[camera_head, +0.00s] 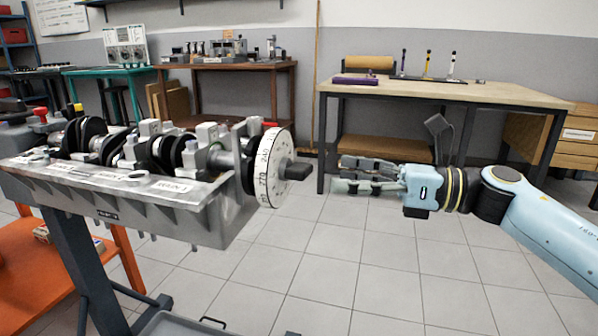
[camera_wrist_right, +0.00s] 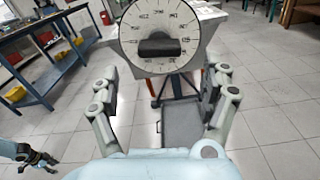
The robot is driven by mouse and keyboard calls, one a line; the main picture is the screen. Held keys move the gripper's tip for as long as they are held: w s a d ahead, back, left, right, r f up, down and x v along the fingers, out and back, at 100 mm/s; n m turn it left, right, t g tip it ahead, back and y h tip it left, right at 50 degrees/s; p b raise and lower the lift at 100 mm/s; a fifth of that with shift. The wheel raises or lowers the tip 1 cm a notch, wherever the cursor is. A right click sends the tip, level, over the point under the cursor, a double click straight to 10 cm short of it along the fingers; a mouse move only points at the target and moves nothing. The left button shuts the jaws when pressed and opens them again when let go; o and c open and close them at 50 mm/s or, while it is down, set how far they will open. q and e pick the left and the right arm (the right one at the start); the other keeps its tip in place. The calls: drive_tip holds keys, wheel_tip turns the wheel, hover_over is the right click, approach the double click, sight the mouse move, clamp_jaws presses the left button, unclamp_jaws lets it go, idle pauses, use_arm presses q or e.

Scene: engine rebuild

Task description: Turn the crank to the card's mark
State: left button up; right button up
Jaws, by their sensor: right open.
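The crankshaft (camera_head: 168,152) lies along the engine block (camera_head: 215,222) at left. A white graduated disc (camera_head: 272,165) is on its right end, with a dark bar-shaped handle (camera_head: 297,171) sticking out of its centre. In the right wrist view the disc (camera_wrist_right: 152,17) faces me and the bar (camera_wrist_right: 160,47) lies about level across it. My right gripper (camera_head: 342,174) is open and empty, to the right of the bar and apart from it. Its fingers (camera_wrist_right: 160,80) stand wide at either side below the disc. A blue arm with a dark gripper (camera_wrist_right: 38,157), seemingly my left, shows small at lower left.
The block is on a dark stand (camera_head: 88,262) beside an orange cart (camera_head: 20,285). A wooden-topped workbench (camera_head: 490,93) with several upright tools stands behind my right arm. A grey tray (camera_wrist_right: 182,128) is low below the disc. The tiled floor at right is clear.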

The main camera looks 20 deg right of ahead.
sight(309, 172)
drive_tip(key=x, duration=0.6)
drive_tip(key=shift+w+a, duration=0.55)
drive_tip(key=shift+a, duration=0.2)
use_arm(q)
drive_tip(key=shift+w+d, duration=0.45)
drive_tip(key=shift+w, duration=0.3)
use_arm(e)
drive_tip(key=c, duration=1.2)
use_arm(q)
drive_tip(key=shift+s+a+r, duration=0.1)
drive_tip(key=shift+s+a, duration=0.25)
use_arm(e)
drive_tip(key=shift+o, duration=0.2)
use_arm(q)
drive_tip(key=shift+r, duration=0.1)
